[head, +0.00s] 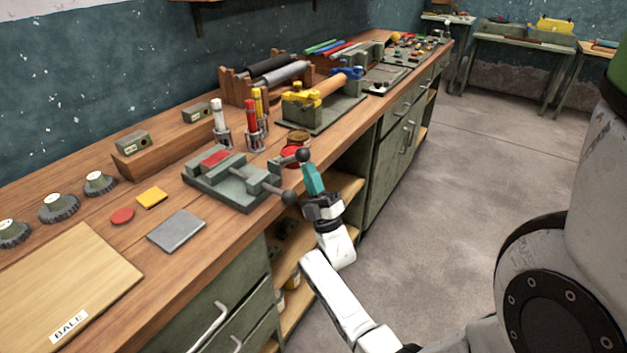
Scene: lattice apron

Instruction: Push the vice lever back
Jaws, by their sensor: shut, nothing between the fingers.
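The grey-green vice (225,182), with a red pad between its jaws, sits near the front edge of the wooden bench. Its lever (277,190) sticks out toward the edge and ends in a dark ball knob. A second dark ball knob (303,155) shows just above my fingertips; a link to the vice is partly visible. My gripper (308,166), with teal fingers, is shut and empty just off the bench edge, to the right of the vice. Its tips are at or very close to the upper knob; I cannot tell whether they touch.
Red and yellow handled tools (253,122) stand in holders behind the vice. A grey plate (176,231) and a yellow square (152,197) lie to its left. A yellow-clamped fixture (303,108) is beyond. Open shelves (340,192) lie below the bench; the floor (455,170) to the right is clear.

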